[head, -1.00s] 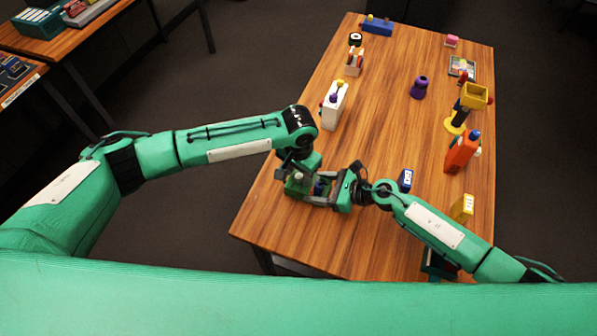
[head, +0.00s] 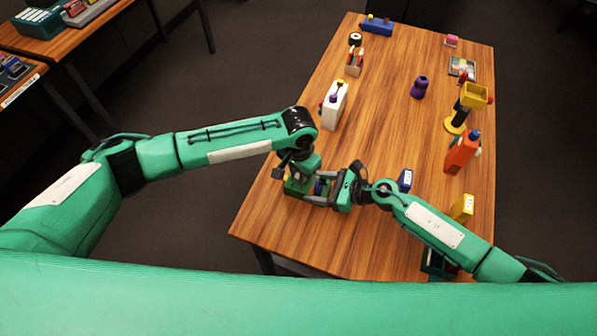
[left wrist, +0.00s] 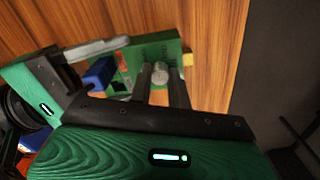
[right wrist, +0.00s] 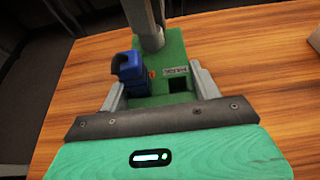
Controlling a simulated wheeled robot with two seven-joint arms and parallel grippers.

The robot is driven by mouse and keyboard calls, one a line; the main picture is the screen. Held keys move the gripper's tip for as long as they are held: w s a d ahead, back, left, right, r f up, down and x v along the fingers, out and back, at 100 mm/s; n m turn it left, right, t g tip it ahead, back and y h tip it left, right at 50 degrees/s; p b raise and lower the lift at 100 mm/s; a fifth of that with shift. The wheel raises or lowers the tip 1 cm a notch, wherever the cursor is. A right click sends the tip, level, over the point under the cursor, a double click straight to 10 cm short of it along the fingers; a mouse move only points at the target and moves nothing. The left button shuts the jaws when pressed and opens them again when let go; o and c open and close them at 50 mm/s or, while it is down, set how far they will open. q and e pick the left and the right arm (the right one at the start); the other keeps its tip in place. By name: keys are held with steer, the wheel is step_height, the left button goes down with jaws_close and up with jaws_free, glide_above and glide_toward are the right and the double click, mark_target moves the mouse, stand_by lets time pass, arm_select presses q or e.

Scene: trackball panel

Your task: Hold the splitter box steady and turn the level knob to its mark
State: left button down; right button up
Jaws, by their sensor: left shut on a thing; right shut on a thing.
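The green splitter box (head: 292,188) is at the near left of the table, partly hidden by my grippers. My right gripper (right wrist: 157,78) is shut on it, one finger along each side. The box (right wrist: 175,55) carries a blue plug (right wrist: 128,70), a small label and a dark square opening. The grey level knob (left wrist: 160,73) stands up from its top. My left gripper (left wrist: 161,84) is shut on the knob from above, a finger on either side. Dark lettering shows beside the knob; I cannot make out the knob's mark or pointer.
A small blue block (head: 405,180) and a yellow block (head: 462,208) lie right of my right gripper. A white box (head: 334,105), an orange bottle-like item (head: 461,153) and a purple piece (head: 419,87) stand farther back. The middle of the table is clear.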

arm_select(q)
steer(key=m, duration=0.5)
steer(key=shift+m, duration=0.4)
steer(key=m, duration=0.4)
steer(key=shift+w+m, duration=0.1)
steer(key=shift+m, duration=0.3)
steer(key=c, duration=1.3)
jaws_free()
step_height(320, 180, up, 12)
